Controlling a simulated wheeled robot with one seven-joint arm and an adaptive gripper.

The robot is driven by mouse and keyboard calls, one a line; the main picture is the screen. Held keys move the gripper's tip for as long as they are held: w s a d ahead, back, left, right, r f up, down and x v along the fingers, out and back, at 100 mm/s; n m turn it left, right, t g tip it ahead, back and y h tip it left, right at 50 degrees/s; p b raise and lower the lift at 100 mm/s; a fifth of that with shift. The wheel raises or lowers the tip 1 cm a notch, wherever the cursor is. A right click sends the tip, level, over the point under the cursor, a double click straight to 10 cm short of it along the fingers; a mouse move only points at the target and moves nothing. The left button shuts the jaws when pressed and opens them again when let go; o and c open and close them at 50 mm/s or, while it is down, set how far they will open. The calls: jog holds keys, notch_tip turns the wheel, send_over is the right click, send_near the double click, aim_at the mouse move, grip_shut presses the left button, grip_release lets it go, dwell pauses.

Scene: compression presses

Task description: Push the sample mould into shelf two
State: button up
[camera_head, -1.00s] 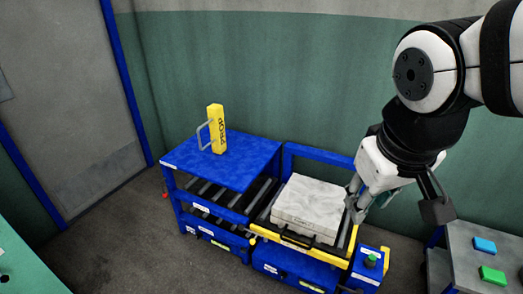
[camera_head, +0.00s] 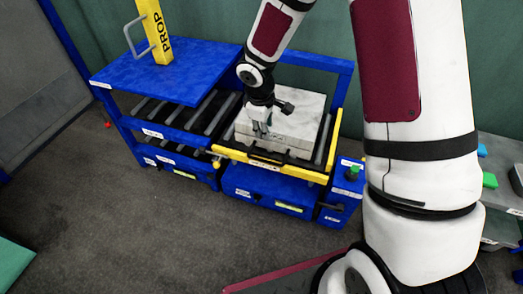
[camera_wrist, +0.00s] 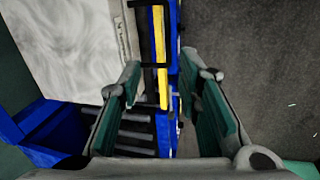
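The sample mould is a pale, marbled square block (camera_head: 296,124) lying flat on the yellow-edged roller platform (camera_head: 318,176) of a blue lift; its top also shows in the wrist view (camera_wrist: 65,45). A black handle (camera_head: 268,158) is at its front. My gripper (camera_head: 262,132) is over the mould's front left part in the head view. In the wrist view my gripper's fingers (camera_wrist: 167,88) are wide apart, with the handle and the platform's yellow edge seen between them. Contact cannot be told. The blue rack (camera_head: 190,135) with roller shelves is directly left; its shelf labels are unreadable.
A yellow prop (camera_head: 155,32) with a metal handle stands on the rack's blue top (camera_head: 170,75). A control box with a green knob (camera_head: 352,172) is right of the lift. Rollers (camera_wrist: 125,132) show below the mould in the wrist view. The floor (camera_head: 130,235) in front is clear.

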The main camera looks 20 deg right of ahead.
jog(key=b, duration=0.1)
send_near(264, 160)
jog(key=shift+n+y, duration=0.3)
jog(key=shift+n, duration=0.1)
jog(key=b+x, duration=0.1)
jog(key=x, duration=0.1)
jog(key=b+x, duration=0.2)
jog(key=x, duration=0.1)
jog(key=b+x, duration=0.2)
jog(key=x, duration=0.1)
jog(key=shift+w+d, duration=0.1)
jog(key=shift+d, duration=0.15)
grip_shut()
